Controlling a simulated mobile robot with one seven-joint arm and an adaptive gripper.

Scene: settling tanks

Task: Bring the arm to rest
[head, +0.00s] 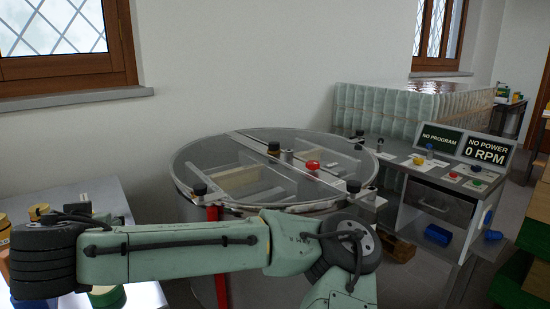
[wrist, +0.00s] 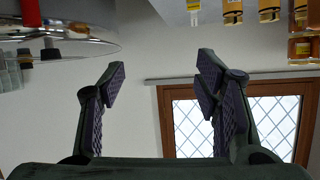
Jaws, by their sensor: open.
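My arm (head: 190,248) stretches across the front of the head view, from the lower right to the left edge of the picture. My gripper (wrist: 158,78) shows in the wrist view, its two fingers wide apart with nothing between them. The wrist picture is upside down, with the window low and the tank at the top left. In the head view the gripper's fingers cannot be made out; the dark wrist end of the arm is at the left, over a metal table.
A round lidded tank (head: 272,165) stands behind my arm. A control desk (head: 440,175) with signs reading "NO PROGRAM" and "NO POWER 0 RPM" is at the right. A metal table (head: 100,195) with jars is at the left. Blue pieces (head: 438,235) lie under the desk.

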